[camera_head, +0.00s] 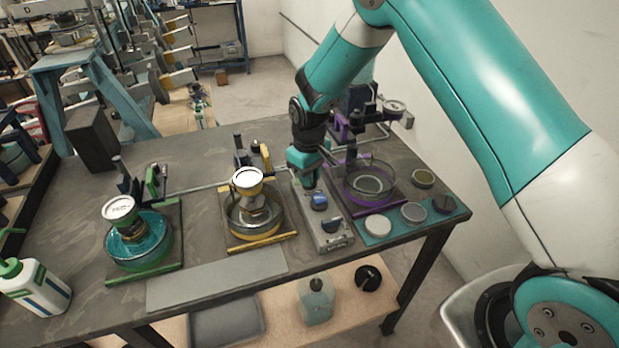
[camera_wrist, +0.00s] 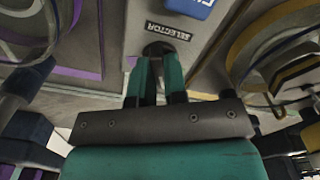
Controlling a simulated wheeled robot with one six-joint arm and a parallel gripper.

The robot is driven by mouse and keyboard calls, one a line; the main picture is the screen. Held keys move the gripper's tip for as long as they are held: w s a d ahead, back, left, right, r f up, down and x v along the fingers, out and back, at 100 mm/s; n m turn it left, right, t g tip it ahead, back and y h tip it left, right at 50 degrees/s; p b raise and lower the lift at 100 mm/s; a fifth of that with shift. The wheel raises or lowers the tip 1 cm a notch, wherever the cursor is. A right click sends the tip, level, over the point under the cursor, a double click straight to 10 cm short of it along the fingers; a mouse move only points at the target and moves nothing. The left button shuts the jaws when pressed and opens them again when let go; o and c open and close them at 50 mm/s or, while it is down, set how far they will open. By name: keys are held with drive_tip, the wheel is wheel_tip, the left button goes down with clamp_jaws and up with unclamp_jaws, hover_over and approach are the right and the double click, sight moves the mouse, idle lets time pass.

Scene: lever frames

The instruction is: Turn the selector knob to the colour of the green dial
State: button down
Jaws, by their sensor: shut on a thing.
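The selector box (camera_head: 338,241) is a grey panel with a row of knobs near the table's right side. My gripper (camera_head: 303,180) points down at its far end. In the wrist view, my gripper (camera_wrist: 157,78) is shut on the dark selector knob (camera_wrist: 158,47), beside the "SELECTOR" label (camera_wrist: 168,31). The fingers hide most of that knob, so its pointing direction cannot be told. A white-faced dial (camera_head: 118,207) stands over the green-framed station (camera_head: 143,275) at left. Its reading is too small to tell.
A blue knob (camera_head: 319,202) sits just in front of my gripper on the box. A yellow-framed station (camera_head: 262,243) stands close at left, a purple-framed one (camera_head: 375,207) close at right. A grey plate (camera_head: 215,279) lies at the table's front; a bottle (camera_head: 35,287) stands far left.

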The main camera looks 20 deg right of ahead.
drive_tip(key=shift+n+b, duration=0.5)
drive_tip(key=shift+n, duration=1.7)
drive_tip(key=c, duration=1.2)
unclamp_jaws()
drive_tip(key=shift+o, duration=0.2)
wheel_tip(320, 180, up, 18)
drive_tip(key=b, duration=0.3)
drive_tip(key=shift+f, duration=0.25)
drive_tip(key=shift+s, duration=0.1)
drive_tip(key=s+a+r+m+y, duration=0.1)
drive_tip(key=s+a+y, duration=0.1)
drive_tip(key=s, duration=1.3)
drive_tip(key=s+a+r+m+y, duration=0.1)
drive_tip(key=s+a+r+y, duration=0.1)
drive_tip(key=s, duration=1.3)
drive_tip(key=shift+s+a+m, duration=0.15)
drive_tip(key=shift+a+m, duration=0.1)
drive_tip(key=shift+m, duration=0.15)
